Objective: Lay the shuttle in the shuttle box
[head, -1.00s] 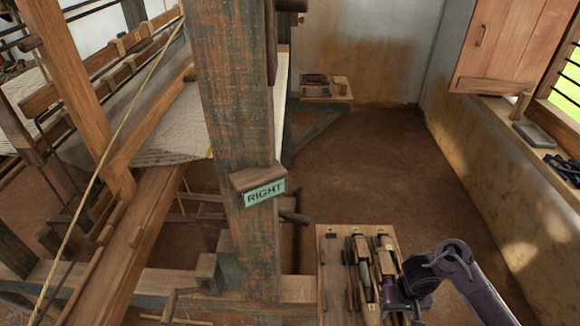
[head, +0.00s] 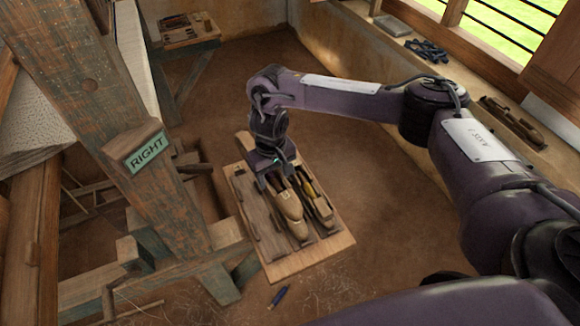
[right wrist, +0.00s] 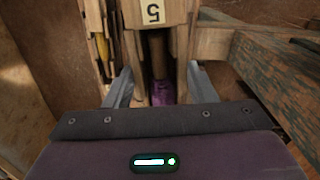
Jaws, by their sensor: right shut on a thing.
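The shuttle (head: 288,206) is a pale wooden boat shape with a pointed end, over a wooden board (head: 318,254) beside the loom. My right gripper (head: 274,182) reaches down from above and is shut on it. In the right wrist view the fingers stand on either side of the shuttle (right wrist: 156,52), which has a dark hollow with purple thread and a label "5". Whether it touches the board is hard to tell. I cannot make out the shuttle box for certain. My left gripper is not in view.
Another shuttle (head: 315,203) with yellow thread lies to the right on the board. A loom post (head: 100,110) with a "RIGHT" sign (head: 146,152) stands to the left. A small blue object (head: 280,296) lies on the floor. Open floor lies beyond the board.

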